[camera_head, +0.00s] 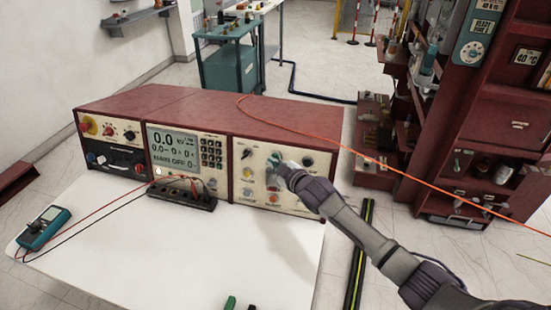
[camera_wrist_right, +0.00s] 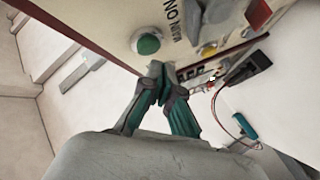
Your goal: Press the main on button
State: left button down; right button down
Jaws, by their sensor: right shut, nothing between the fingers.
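The main on button (camera_wrist_right: 149,43) is a round green button in a pale ring, next to the words MAIN ON in the right wrist view. It sits on the cream right-hand panel (camera_head: 247,185) of the red control console (camera_head: 185,105). In the head view my right gripper hides the button. My right gripper (camera_head: 273,160) is shut and empty in front of that panel. In the right wrist view its fingertips (camera_wrist_right: 158,72) show just below the button, and I cannot tell whether they touch.
A yellow button (camera_wrist_right: 209,50) and a red one (camera_wrist_right: 258,14) are on the same panel. A dark terminal block (camera_head: 182,194) with leads and a teal multimeter (camera_head: 45,228) lie on the white table (camera_head: 190,260). A red cabinet (camera_head: 500,120) stands right. The table's middle is clear.

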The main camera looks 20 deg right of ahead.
dwell(0.4)
jog(key=shift+w+d+f, duration=0.1)
jog(key=shift+w+d, duration=0.1)
jog(key=shift+w, duration=0.15)
jog(key=shift+w+d+f+b, duration=0.1)
jog(key=shift+w+d+b, duration=0.25)
jog(key=shift+b, duration=0.15)
dwell(0.6)
dwell(0.3)
jog(key=shift+s+a+r+p, duration=0.2)
jog(key=shift+s+a+p, duration=0.35)
jog(key=shift+s+p, duration=0.25)
jog(key=s+a+p, duration=0.1)
jog(key=s+p, duration=0.1)
jog(key=s+a+r+p, duration=0.1)
jog(key=p, duration=0.1)
jog(key=shift+s+a, duration=0.35)
jog(key=shift+s, duration=0.05)
